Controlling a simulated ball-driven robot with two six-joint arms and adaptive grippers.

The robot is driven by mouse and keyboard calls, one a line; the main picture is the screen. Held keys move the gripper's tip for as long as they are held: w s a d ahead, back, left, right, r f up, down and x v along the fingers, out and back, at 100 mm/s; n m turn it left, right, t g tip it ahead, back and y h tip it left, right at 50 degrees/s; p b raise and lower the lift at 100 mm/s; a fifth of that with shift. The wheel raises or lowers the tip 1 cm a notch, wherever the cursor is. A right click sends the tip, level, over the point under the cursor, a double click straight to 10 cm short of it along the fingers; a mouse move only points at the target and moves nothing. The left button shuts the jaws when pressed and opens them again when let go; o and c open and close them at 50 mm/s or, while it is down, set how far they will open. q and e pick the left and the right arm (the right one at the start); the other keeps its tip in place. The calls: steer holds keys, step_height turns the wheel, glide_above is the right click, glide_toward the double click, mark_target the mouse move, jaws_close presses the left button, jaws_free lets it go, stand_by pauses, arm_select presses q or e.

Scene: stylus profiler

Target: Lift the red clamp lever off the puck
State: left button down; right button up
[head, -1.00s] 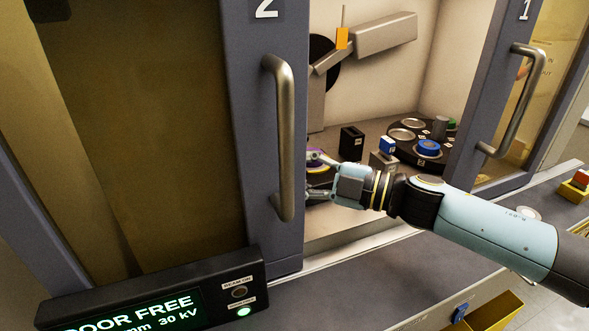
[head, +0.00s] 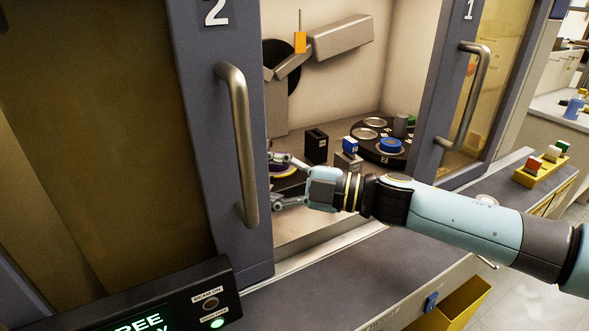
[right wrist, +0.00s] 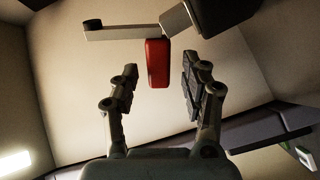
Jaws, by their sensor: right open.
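The red clamp lever (right wrist: 158,63) shows in the right wrist view, hanging below a pale grey bar (right wrist: 125,31). It lies between and just beyond the fingertips of my right gripper (right wrist: 160,82), which is open, with a gap on each side of the lever. I cannot tell whether that piece is the puck. The lever is not visible in the head view. My left gripper is out of view.
Door 2 with its tall handle (head: 237,140) stands left of my right gripper. A black block (head: 316,145), a block with a blue top (head: 349,155) and a dark round carousel (head: 398,157) stand inside. Door 1's handle (head: 468,92) is at right.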

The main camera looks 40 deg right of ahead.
steer(key=v, duration=1.1)
stand_by(0.3)
